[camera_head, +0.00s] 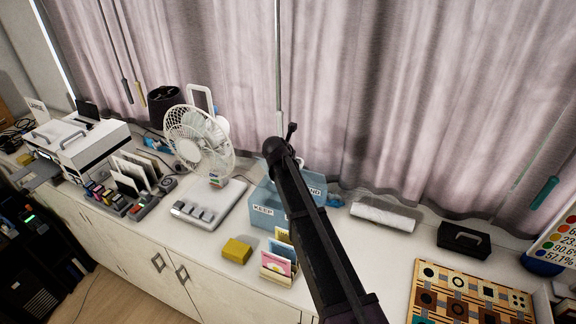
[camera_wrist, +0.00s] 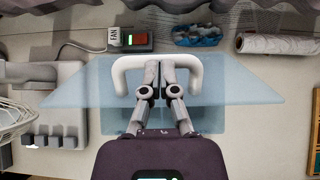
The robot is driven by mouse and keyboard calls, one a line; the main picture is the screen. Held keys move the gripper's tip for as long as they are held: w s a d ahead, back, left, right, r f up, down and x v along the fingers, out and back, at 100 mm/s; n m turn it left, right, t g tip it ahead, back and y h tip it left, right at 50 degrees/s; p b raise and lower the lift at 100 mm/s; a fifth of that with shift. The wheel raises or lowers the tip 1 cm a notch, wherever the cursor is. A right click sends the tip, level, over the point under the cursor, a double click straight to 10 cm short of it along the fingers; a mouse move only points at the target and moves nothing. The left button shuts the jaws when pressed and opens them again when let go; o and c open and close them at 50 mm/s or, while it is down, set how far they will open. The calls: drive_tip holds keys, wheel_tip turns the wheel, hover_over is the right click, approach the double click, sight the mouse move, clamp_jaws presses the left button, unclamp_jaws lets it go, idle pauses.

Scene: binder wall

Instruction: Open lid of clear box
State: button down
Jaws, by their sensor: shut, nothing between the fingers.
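The clear box (camera_head: 262,216) is pale blue and see-through, with a "KEEP" label on its front, and stands on the counter. My arm hides part of it in the head view. A white U-shaped handle (camera_wrist: 120,70) shows at the lid. My gripper (camera_wrist: 160,66) is shut and empty, its fingertips within the handle's outline; I cannot tell whether they touch it.
A white fan (camera_head: 200,140) stands left of the box. A yellow block (camera_head: 237,250) and a card holder (camera_head: 277,267) are in front. A white roll (camera_head: 383,216) and a black case (camera_head: 463,240) lie to the right. Curtains (camera_head: 400,100) hang behind.

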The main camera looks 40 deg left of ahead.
drive_tip(key=w+a, duration=0.3)
drive_tip(key=w, duration=0.7)
drive_tip(key=shift+a+r, duration=0.15)
drive_tip(key=shift+r, duration=0.1)
idle(1.0)
